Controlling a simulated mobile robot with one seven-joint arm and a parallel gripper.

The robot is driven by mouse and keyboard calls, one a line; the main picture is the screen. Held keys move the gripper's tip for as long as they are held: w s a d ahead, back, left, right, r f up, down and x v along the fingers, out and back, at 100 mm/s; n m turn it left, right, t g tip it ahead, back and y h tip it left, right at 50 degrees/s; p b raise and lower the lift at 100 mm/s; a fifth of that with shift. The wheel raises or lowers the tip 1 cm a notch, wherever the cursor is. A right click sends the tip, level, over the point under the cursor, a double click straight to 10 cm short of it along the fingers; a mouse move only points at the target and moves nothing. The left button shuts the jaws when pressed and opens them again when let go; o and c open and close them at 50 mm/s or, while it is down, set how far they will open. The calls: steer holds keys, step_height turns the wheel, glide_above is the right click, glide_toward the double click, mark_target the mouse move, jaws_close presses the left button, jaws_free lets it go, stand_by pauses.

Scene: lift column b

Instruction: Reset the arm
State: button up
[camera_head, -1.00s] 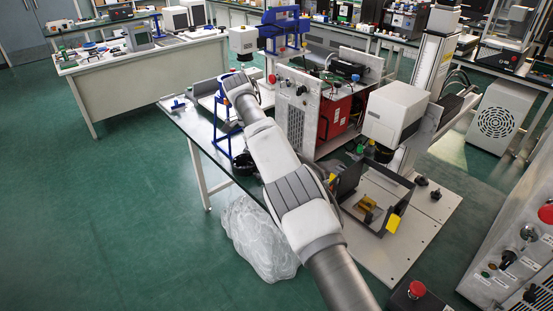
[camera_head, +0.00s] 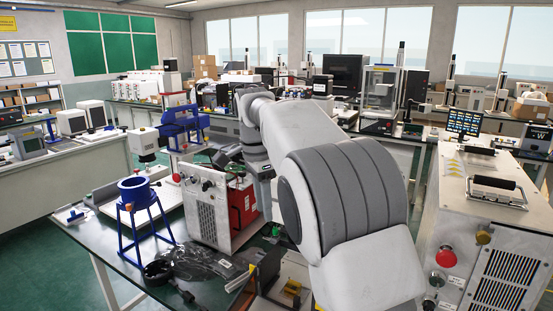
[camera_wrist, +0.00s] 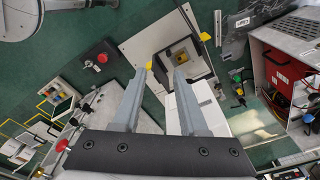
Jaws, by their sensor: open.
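My gripper (camera_wrist: 160,74) shows in the wrist view with its two grey fingers apart and nothing between them. It points down over the bench and floor from some height. In the head view my arm (camera_head: 345,190) is raised and fills the middle right of the picture. My gripper cannot be made out there.
The bench holds a blue ring stand (camera_head: 138,200), a red-sided machine (camera_head: 240,205) and a black box (camera_wrist: 190,68) with a yellow part inside. A large control cabinet (camera_head: 490,225) with a red button stands at right. Green floor shows at lower left.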

steer(key=s+d+r+n+t+y, duration=0.1)
steer(key=s+d+r+n, duration=0.2)
steer(key=s+d, duration=0.35)
steer(key=s+d+r+n+t, duration=0.1)
steer(key=s+d+r+n, duration=0.15)
steer(key=s+d, duration=0.45)
steer(key=s+d+f+n+t, duration=0.1)
steer(key=s+f+n, duration=0.2)
steer(key=s, duration=0.5)
steer(key=s+d+f+n+t, duration=0.2)
steer(key=s+f+n, duration=0.2)
steer(key=s, duration=0.4)
steer(key=shift+s+d+f, duration=0.2)
steer(key=shift+s+f, duration=0.2)
steer(key=shift+f, duration=0.25)
steer(key=shift+w+a+n, duration=0.1)
steer(key=shift+n, duration=0.15)
